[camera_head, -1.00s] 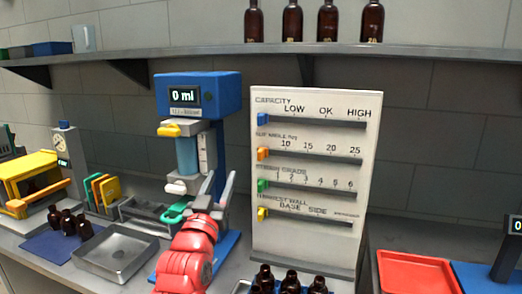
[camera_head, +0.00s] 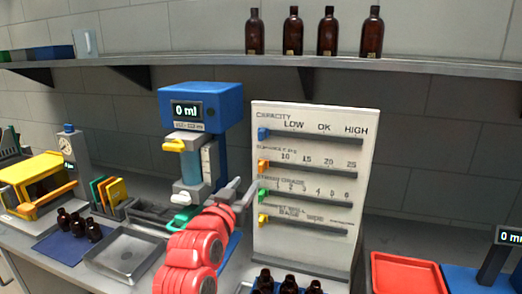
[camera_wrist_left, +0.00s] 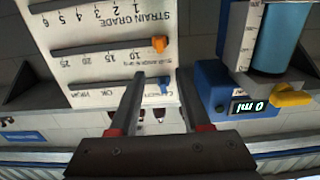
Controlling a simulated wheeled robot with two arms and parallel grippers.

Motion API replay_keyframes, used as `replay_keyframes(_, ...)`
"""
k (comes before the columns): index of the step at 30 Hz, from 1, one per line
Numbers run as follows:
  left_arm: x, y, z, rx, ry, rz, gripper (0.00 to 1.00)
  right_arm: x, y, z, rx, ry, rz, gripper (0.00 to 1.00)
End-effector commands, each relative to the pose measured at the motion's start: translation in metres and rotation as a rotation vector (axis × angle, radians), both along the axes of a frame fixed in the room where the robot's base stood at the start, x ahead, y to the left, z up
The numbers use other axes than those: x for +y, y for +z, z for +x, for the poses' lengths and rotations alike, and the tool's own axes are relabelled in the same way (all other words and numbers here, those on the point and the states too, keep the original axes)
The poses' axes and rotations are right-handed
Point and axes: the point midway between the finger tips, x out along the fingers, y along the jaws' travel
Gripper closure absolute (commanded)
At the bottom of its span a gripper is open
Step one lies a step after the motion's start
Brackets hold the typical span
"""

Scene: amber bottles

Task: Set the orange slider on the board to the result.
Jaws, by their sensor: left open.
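The white board (camera_head: 300,250) stands upright on the bench with several slider tracks. The orange slider (camera_head: 263,166) is at the left end of the second track, left of the 10 mark; it also shows in the left wrist view (camera_wrist_left: 160,44). Blue (camera_head: 263,134), green (camera_head: 263,195) and yellow (camera_head: 263,220) sliders also sit at the left ends of their tracks. My left gripper (camera_head: 236,190) is in front of the gap between the board and the blue dispenser, at about the green slider's height. Its fingers are apart and empty in the left wrist view (camera_wrist_left: 158,90). My right gripper is not visible.
The blue dispenser (camera_head: 200,100) reading 0 ml stands close left of the board. Amber bottles stand on the shelf (camera_head: 420,68) above, in front of the board and on a blue mat (camera_head: 60,248). A metal tray (camera_head: 125,255) and red tray (camera_head: 405,275) flank the area.

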Motion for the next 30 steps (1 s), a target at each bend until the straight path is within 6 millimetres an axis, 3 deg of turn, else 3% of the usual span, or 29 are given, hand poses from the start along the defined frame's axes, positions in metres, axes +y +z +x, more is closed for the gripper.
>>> replay_keyframes(9,-0.019,0.001,0.059,0.003,-0.001,0.002,0.53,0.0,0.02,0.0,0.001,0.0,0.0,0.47)
replay_keyframes(18,-0.033,0.002,0.103,-0.001,-0.001,0.002,0.53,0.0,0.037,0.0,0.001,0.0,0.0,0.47)
replay_keyframes(30,-0.04,-0.002,0.124,0.0,0.0,0.0,0.53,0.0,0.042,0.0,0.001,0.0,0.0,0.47)
